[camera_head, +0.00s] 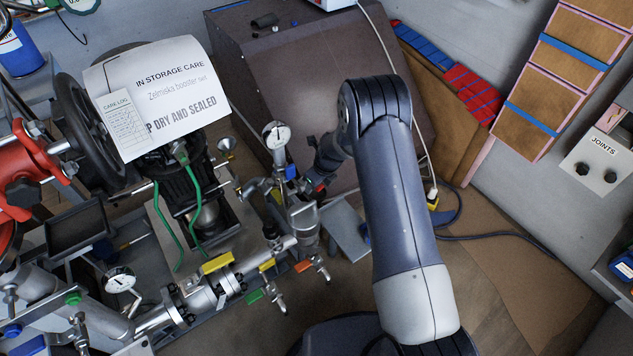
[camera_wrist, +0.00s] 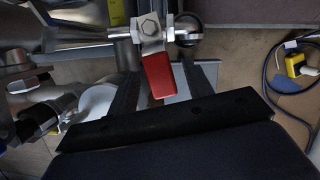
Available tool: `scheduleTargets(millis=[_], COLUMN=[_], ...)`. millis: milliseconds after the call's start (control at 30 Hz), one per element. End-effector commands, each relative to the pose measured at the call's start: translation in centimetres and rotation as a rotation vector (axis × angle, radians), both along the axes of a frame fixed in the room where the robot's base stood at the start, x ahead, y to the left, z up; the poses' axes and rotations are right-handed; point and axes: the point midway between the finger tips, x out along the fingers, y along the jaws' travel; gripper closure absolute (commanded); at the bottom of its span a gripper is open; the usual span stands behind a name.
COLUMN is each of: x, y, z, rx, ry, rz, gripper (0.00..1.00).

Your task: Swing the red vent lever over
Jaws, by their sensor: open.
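The red vent lever (camera_wrist: 159,76) is a short flat red handle on a bolted metal valve stem, seen at the upper middle of the wrist view. It points down the picture from its bolt. In the head view only a small red part of it (camera_head: 320,187) shows beside my gripper (camera_head: 312,178). In the wrist view my gripper (camera_wrist: 160,84) is open, with one dark finger on the left of the lever and one on the right. Gaps show between the lever and both fingers. Whether their depth matches the lever is hard to tell.
Pipework near the lever carries a yellow handle (camera_head: 217,263), an orange handle (camera_head: 304,266) and a green handle (camera_head: 254,297). A pressure gauge (camera_head: 276,134) stands close behind. A large brown cabinet (camera_head: 310,70) is beyond. The floor (camera_head: 500,270) at right is mostly clear, with a cable.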

Motion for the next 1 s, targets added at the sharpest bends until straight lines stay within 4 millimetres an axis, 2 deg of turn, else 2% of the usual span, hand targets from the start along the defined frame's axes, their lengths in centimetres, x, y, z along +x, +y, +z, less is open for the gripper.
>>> scheduleTargets(millis=[167,700,1000], x=[0.0,0.0,0.0], y=[0.0,0.0,0.0], z=[0.7,6.0,6.0], rx=[0.0,0.0,0.0], ry=[0.0,-0.001,0.0], rz=[0.0,0.0,0.0], gripper=[0.52,0.52,0.52])
